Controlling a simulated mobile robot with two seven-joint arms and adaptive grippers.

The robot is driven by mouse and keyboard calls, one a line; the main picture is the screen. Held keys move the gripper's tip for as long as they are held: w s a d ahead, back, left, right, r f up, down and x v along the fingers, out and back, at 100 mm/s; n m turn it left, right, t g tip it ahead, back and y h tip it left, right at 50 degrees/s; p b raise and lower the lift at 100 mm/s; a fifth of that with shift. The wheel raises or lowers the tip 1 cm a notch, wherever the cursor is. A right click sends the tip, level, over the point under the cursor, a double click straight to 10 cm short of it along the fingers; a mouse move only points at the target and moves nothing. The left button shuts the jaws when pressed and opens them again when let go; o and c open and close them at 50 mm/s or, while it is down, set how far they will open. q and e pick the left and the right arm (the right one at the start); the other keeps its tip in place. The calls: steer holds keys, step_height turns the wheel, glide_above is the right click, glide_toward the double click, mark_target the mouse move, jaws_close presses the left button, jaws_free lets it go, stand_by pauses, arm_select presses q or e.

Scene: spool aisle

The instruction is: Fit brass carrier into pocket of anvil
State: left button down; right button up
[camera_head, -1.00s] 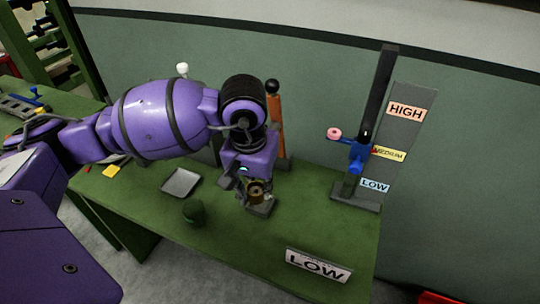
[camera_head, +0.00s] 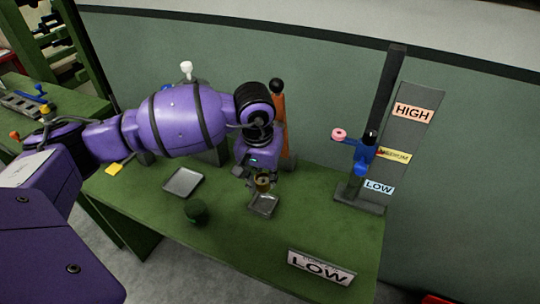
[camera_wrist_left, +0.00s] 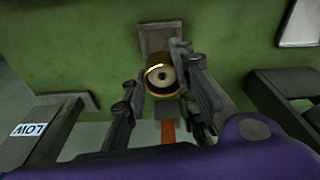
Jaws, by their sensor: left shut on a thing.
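The brass carrier (camera_head: 263,184) is a small golden cylinder held between the fingers of my left gripper (camera_head: 262,187). In the left wrist view the carrier (camera_wrist_left: 156,77) shows as a brass ring with a pale centre and dark hole, with a finger of my left gripper (camera_wrist_left: 160,78) on each side. A small grey block with a raised rim, seemingly the anvil (camera_head: 264,208), sits on the green bench just below the carrier. It also shows in the wrist view (camera_wrist_left: 160,36), partly hidden by the carrier. The carrier appears above it, apart. My right gripper is not in view.
A grey tray (camera_head: 183,182) and a dark green cylinder (camera_head: 196,211) stand left of the anvil. An orange post (camera_head: 279,125) stands behind my gripper. A gauge stand (camera_head: 358,203) and a LOW sign (camera_head: 320,267) are to the right. Bench between is clear.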

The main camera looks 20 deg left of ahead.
arm_select(q)
steer(key=shift+s+f, duration=0.1)
steer(key=shift+f, duration=0.7)
steer(key=shift+f+b, duration=1.2)
steer(key=shift+f, duration=0.9)
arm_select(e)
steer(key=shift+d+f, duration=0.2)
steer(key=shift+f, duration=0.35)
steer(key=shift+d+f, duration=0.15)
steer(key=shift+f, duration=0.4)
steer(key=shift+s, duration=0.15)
arm_select(q)
steer(key=shift+b, duration=0.45)
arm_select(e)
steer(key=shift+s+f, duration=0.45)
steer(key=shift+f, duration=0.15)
arm_select(q)
steer(key=shift+f+b, duration=0.6)
steer(key=shift+f, duration=0.35)
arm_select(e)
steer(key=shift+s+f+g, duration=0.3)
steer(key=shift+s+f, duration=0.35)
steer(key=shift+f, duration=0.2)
arm_select(q)
steer(key=c, duration=1.3)
jaws_free()
steer(key=shift+c, duration=0.2)
